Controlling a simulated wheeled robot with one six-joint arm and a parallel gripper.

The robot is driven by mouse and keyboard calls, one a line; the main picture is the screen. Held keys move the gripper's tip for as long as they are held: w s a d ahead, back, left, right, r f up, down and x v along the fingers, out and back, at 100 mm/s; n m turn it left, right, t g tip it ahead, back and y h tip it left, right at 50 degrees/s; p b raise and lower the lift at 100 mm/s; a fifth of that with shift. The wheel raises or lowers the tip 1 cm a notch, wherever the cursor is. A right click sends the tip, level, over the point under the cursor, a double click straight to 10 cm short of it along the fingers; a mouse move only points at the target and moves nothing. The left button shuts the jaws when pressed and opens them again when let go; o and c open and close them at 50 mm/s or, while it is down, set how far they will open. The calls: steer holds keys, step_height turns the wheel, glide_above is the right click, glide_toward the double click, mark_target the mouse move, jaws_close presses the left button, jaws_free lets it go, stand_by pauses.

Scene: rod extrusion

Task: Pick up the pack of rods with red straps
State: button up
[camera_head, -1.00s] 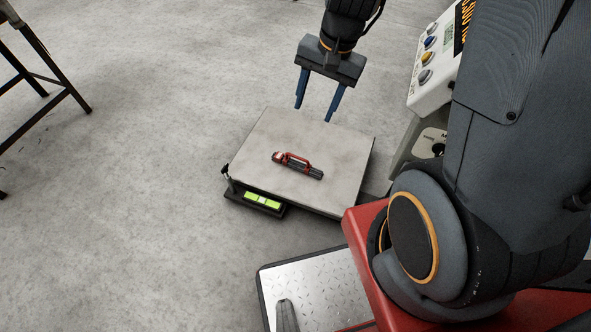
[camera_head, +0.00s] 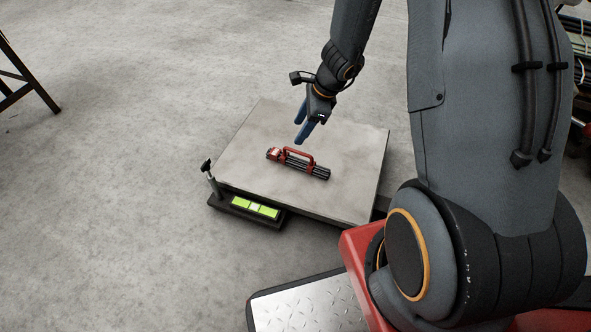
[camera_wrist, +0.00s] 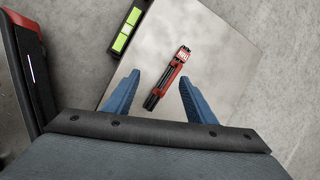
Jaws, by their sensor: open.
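The pack of rods with red straps (camera_head: 299,164) lies on the grey scale plate (camera_head: 246,140). It is a short dark bundle with red bands and a red handle on top, and a red and white end. My gripper (camera_head: 303,136) is above and just behind the pack, with its blue fingers pointing down. In the wrist view the pack (camera_wrist: 171,76) lies slanted between and ahead of the two spread fingers (camera_wrist: 164,87). The gripper is open and holds nothing. The exact height of the fingertips over the pack is hard to tell.
A green display (camera_head: 255,207) and a short post (camera_head: 208,175) stand at the scale's front left edge. A dark metal stand (camera_head: 28,85) is at the far left. A metal tread plate (camera_head: 312,305) is at the bottom.

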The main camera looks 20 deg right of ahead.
mark_target(297, 153)
steer(key=w+f+m+b, duration=0.1)
steer(key=w+f+b, duration=0.1)
steer(key=f, duration=0.3)
steer(key=w+d+f+m+b, duration=0.1)
steer(key=w+f+m+b, duration=0.1)
steer(key=f, duration=0.3)
steer(key=w+d+f+m+b, duration=0.1)
steer(key=f+m+b, duration=0.1)
steer(key=f+b, duration=0.2)
steer(key=shift+w+d+f+t, duration=0.1)
steer(key=shift+w+f+t, duration=0.1)
steer(key=shift+f, duration=0.25)
steer(key=shift+w+d+f+t, duration=0.1)
steer(key=shift+w+f, duration=0.1)
steer(key=shift+f, duration=0.25)
steer(key=shift+b+x, duration=2.75)
steer(key=shift+x, duration=1.05)
steer(key=shift+a+r, duration=0.1)
jaws_close()
